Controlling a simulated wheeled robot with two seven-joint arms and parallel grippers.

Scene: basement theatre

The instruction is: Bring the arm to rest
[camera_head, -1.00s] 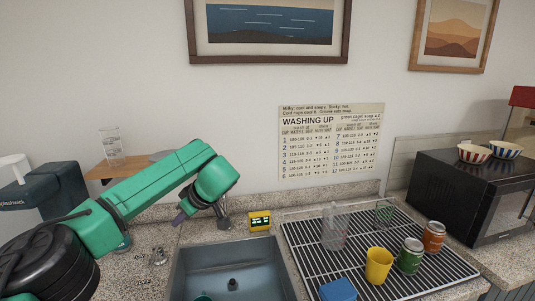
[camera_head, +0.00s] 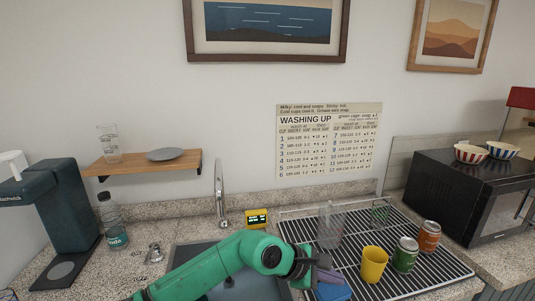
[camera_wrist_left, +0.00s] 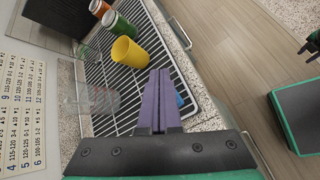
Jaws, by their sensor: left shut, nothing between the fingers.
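My left arm comes in low over the sink in the head view. My left gripper (camera_head: 328,277) hangs above the front left of the drying rack, close over a blue block-like thing (camera_head: 334,292). Its purple fingers are shut with nothing between them, as the left wrist view (camera_wrist_left: 160,98) also shows. The fingers hide part of the blue thing.
The wire drying rack (camera_head: 440,270) holds a yellow cup (camera_head: 374,265), a green can (camera_head: 404,255), an orange can (camera_head: 429,236) and a clear glass (camera_head: 330,228). My arm covers much of the sink (camera_head: 185,255). A faucet (camera_head: 221,200) and yellow timer (camera_head: 257,218) stand behind. A bottle (camera_head: 113,222) stands left.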

